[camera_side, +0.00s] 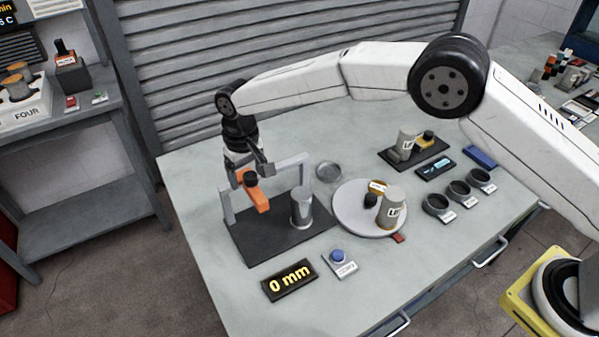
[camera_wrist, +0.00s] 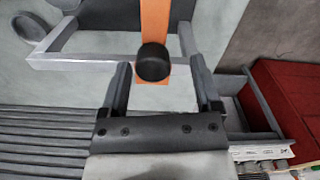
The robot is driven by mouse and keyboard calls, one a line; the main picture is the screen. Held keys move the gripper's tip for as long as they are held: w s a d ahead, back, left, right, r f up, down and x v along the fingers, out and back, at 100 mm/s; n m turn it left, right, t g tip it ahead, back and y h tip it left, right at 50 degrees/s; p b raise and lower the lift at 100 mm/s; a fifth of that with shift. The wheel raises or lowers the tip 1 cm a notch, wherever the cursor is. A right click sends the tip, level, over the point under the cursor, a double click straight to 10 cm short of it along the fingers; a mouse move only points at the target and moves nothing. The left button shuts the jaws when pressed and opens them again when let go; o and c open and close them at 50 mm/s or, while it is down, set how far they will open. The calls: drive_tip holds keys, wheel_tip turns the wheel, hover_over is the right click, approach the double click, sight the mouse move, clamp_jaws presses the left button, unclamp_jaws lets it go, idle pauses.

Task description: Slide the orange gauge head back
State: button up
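The orange gauge head (camera_side: 257,196) sits on the grey gantry frame (camera_side: 291,163), above a dark base plate. A black knob (camera_side: 250,179) stands on its rear end. In the wrist view the orange head (camera_wrist: 155,22) runs up from the knob (camera_wrist: 153,63). My gripper (camera_side: 252,168) is at the rear end of the head, close to the knob. In the wrist view my gripper (camera_wrist: 160,68) is open, one finger on each side of the knob with visible gaps. Whether the fingertips are level with the knob is hard to tell.
A metal cylinder (camera_side: 302,208) stands on the base plate (camera_side: 268,243), right of the head. A round grey plate (camera_side: 345,222) holding a labelled can is further right. A display (camera_side: 290,282) reads 0 mm, beside a blue button (camera_side: 337,256). Bare table lies at front left.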

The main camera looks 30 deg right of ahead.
sight(254, 173)
drive_tip(key=shift+r, duration=0.1)
drive_tip(key=shift+r, duration=3.8)
drive_tip(key=shift+d, duration=0.15)
drive_tip(key=shift+d+r, duration=0.1)
drive_tip(key=shift+d, duration=0.5)
drive_tip(key=s+d+m+t, duration=0.1)
drive_tip(key=s+d, duration=0.3)
drive_tip(key=d, duration=0.4)
drive_tip(key=s+d, duration=0.4)
drive_tip(key=d, duration=0.4)
drive_tip(key=s+d+f, duration=0.1)
drive_tip(key=s+d, duration=0.4)
drive_tip(key=s, duration=0.3)
drive_tip(key=s+d+f+m+t, duration=0.1)
drive_tip(key=s+d+f, duration=0.1)
drive_tip(key=s+d, duration=0.4)
drive_tip(key=s, duration=0.3)
drive_tip(key=shift+s+f+t, duration=0.2)
drive_tip(key=shift+f+t, duration=0.1)
